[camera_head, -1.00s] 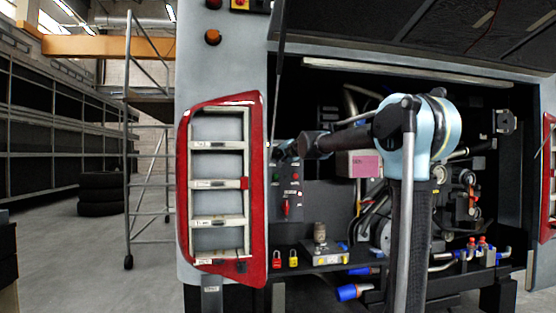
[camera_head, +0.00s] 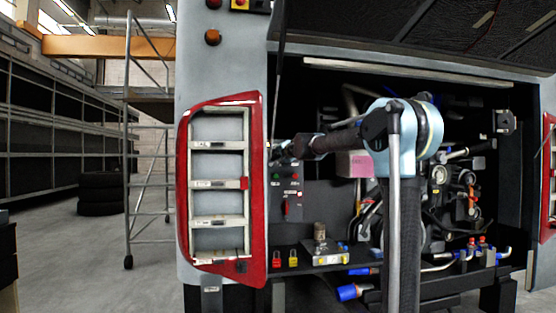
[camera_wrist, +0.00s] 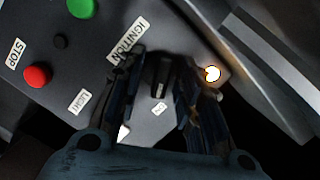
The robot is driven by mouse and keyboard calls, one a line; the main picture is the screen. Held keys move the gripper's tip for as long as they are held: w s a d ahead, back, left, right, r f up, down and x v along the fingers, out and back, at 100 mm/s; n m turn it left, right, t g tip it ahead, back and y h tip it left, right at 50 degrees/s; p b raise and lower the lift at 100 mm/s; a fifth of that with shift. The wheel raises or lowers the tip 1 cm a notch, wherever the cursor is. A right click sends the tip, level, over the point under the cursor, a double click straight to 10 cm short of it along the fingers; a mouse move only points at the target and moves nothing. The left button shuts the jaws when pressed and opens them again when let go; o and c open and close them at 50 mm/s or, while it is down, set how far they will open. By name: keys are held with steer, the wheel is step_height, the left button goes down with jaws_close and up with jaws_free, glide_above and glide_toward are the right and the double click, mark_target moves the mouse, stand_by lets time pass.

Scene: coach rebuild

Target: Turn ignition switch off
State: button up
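The ignition switch (camera_wrist: 161,76) is a black knob on a grey control panel, beside the "IGNITION" label (camera_wrist: 128,42) in the wrist view. An "ON" label (camera_wrist: 159,109) lies below the knob. My gripper (camera_wrist: 163,98) has its dark fingers on either side of the knob, with a visible gap to each; contact is not clear. In the head view my gripper (camera_head: 280,152) is small and dark at the top of the control panel (camera_head: 294,211), hiding the ignition switch there.
The panel also has a green button (camera_wrist: 82,7), a red "STOP" button (camera_wrist: 38,75) and a glowing lamp (camera_wrist: 212,74). A red rotary switch (camera_head: 286,204) sits lower on it. The red tail-light frame (camera_head: 186,190) stands close to its left.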

steer(key=shift+r, duration=0.1)
steer(key=c, duration=0.6)
steer(key=shift+n, duration=0.3)
steer(key=shift+n+h, duration=0.7)
steer(key=shift+n, duration=1.6)
